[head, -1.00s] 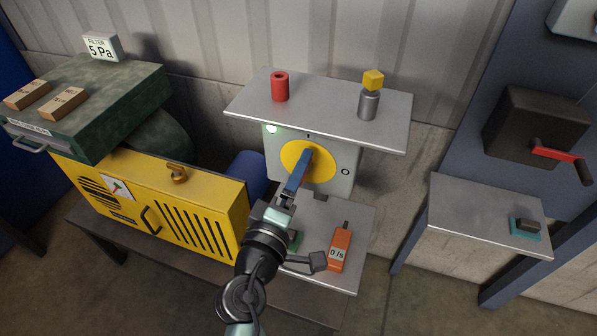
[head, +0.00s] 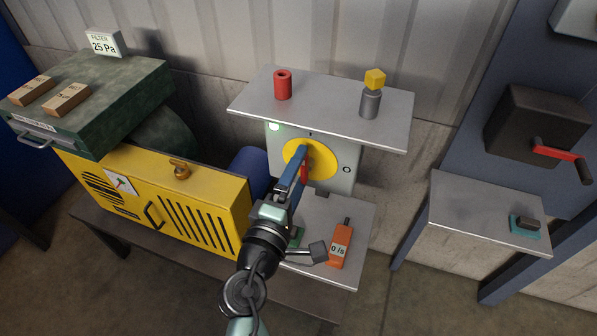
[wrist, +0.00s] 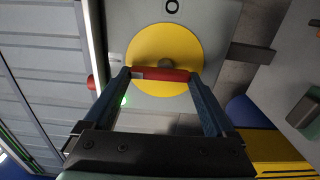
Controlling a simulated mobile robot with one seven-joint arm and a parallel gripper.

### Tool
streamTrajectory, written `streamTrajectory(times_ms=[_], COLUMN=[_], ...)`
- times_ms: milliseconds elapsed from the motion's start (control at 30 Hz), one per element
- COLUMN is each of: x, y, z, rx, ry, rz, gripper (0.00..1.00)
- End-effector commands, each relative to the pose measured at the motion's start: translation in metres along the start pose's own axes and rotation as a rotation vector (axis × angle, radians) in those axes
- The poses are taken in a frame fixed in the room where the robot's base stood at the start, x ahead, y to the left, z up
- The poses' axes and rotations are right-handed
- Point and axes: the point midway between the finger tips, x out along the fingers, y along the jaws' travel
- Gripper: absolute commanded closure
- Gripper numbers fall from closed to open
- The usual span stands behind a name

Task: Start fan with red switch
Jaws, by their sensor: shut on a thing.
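The red switch handle (wrist: 160,74) lies across the yellow round plate (wrist: 163,40) in the wrist view. My gripper (wrist: 160,76) is shut on the handle, one blue finger at each end. In the head view my gripper (head: 304,150) reaches up to the yellow plate (head: 325,166) on the grey switch box (head: 348,184). A bit of the red handle (head: 305,170) shows beside the fingers; the rest is hidden. A green lamp (head: 274,127) glows on the box. The filter display (head: 104,42) reads 25 Pa.
A shelf (head: 240,103) above the box holds a red cylinder (head: 283,85) and a grey one (head: 370,103) with a yellow cube. An orange meter (head: 339,246) reading 0 /s lies below. The yellow cabinet (head: 215,195) stands left. A side table (head: 470,205) stands right.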

Motion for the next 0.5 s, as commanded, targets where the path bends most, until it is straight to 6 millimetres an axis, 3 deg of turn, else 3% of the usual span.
streamTrajectory(times_ms=[33,67,100,367,500], x=[-0.001,-0.001,-0.001,-0.001,-0.012], y=[-0.002,-0.002,-0.002,-0.001,-0.002], z=[0.0,0.0,0.0,0.0,0.0], rx=[-0.006,-0.006,-0.006,-0.003,-0.003], ry=[0.0,0.0,0.0,0.0,0.001], rz=[-0.002,-0.002,-0.002,-0.001,-0.001], gripper=[0.66,0.06,0.0,0.0,0.0])
